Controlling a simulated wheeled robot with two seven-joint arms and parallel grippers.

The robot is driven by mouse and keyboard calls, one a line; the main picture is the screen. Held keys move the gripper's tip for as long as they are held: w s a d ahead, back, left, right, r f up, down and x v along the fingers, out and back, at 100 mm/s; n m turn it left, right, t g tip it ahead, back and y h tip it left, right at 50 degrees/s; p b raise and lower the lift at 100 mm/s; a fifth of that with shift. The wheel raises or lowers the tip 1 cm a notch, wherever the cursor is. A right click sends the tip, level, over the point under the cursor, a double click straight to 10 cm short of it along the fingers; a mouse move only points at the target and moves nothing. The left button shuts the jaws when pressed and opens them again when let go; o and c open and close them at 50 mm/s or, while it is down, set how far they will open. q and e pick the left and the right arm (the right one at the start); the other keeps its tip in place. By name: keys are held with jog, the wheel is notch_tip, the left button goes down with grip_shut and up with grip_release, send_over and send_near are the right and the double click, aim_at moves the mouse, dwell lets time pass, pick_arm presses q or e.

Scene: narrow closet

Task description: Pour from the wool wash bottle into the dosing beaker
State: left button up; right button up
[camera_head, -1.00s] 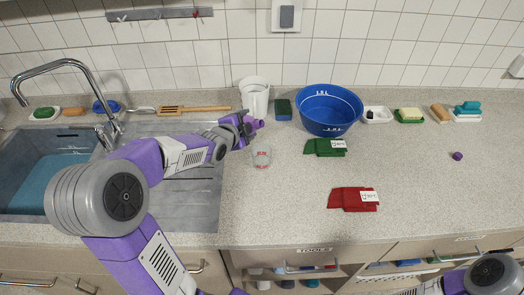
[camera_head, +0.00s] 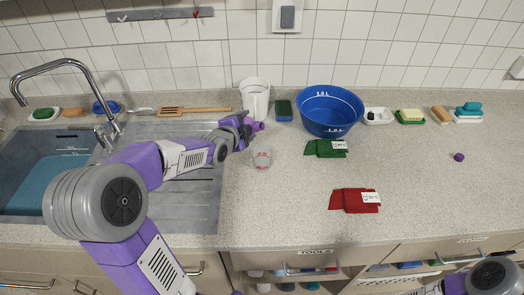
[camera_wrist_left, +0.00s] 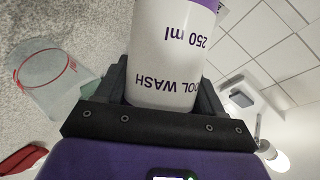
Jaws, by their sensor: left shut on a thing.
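The wool wash bottle (camera_wrist_left: 172,50) is white with dark lettering and a purple end, and fills the upper middle of the left wrist view. My left gripper (camera_head: 246,128) is shut on it; in the head view the gripper hides most of the bottle and a purple end (camera_head: 259,125) points right. The dosing beaker (camera_head: 262,157) is clear with red marks and stands on the counter, just in front of and below the gripper. It also shows at the left of the left wrist view (camera_wrist_left: 44,78), apart from the bottle. My right gripper is out of view.
A white container (camera_head: 254,95) stands right behind the left gripper. A blue basin (camera_head: 331,112) and a green cloth (camera_head: 326,149) are to the right, a red cloth (camera_head: 350,201) nearer. The sink (camera_head: 50,170) is left. The counter's right front is mostly clear.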

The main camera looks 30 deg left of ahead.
pick_arm(q)
jog(key=shift+a+f, duration=0.1)
dwell(0.8)
jog(key=shift+w+a+r+m+y+p, duration=0.1)
jog(key=shift+a+r+m+y+p, duration=0.1)
jog(key=shift+m+y+p, duration=0.85)
dwell(1.5)
jog(key=shift+a+f+m+t+b, duration=0.1)
jog(key=shift+f+m+t+b, duration=0.15)
jog(key=shift+f+b, duration=0.45)
jog(key=shift+a+f+m+t+b, duration=0.1)
jog(key=shift+f+t+b, duration=0.2)
jog(key=shift+f, duration=0.65)
dwell(0.9)
jog(key=shift+r+m+p, duration=0.3)
jog(key=shift+r+p, duration=0.05)
dwell(1.6)
